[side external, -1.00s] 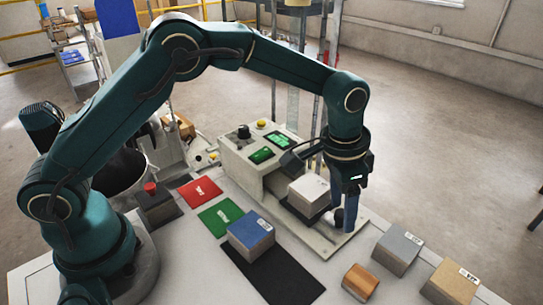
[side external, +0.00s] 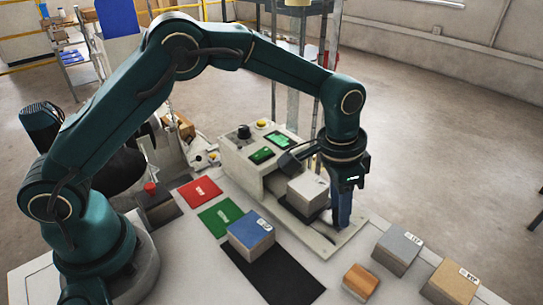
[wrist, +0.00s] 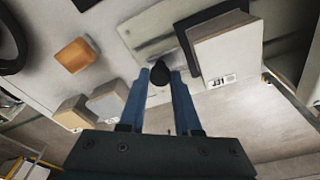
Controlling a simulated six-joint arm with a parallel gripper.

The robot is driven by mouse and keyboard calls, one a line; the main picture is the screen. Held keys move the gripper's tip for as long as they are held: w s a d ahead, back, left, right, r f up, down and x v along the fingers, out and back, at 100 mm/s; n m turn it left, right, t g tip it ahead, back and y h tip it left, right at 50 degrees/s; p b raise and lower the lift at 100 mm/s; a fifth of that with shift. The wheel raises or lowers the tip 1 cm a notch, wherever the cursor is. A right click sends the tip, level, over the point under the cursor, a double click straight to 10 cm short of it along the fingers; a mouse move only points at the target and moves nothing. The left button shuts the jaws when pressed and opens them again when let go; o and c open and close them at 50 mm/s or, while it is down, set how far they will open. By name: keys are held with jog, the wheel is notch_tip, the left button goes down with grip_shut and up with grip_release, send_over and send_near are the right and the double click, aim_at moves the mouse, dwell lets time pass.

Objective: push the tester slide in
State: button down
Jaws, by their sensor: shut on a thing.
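The tester (side external: 246,160) is a cream box with a green screen and a yellow button. Its dark slide (side external: 296,211) sticks out at the front on a pale base plate, with a light grey tile (side external: 308,190) lying on it. The slide and tile also show at upper right in the wrist view, where the tile (wrist: 226,50) covers much of the slide. My gripper (side external: 341,218) points down at the slide's outer end. In the wrist view its two blue fingers (wrist: 160,78) are shut on a black knob (wrist: 160,74) at the slide's front.
A blue-topped tile (side external: 251,232) sits on a black mat (side external: 278,280). Red (side external: 200,191) and green (side external: 220,217) pads lie left of it. An orange block (side external: 360,281), a grey tile (side external: 398,248) and a tan tile (side external: 452,282) stand at the right. A red-button box (side external: 156,204) is near my base.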

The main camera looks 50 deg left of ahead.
aim_at(317, 191)
jog(key=shift+a, duration=5.5)
jog(key=c, duration=0.7)
grip_release()
jog(key=shift+o, duration=0.3)
jog(key=shift+w+a+r, duration=0.1)
jog(key=shift+r, duration=3)
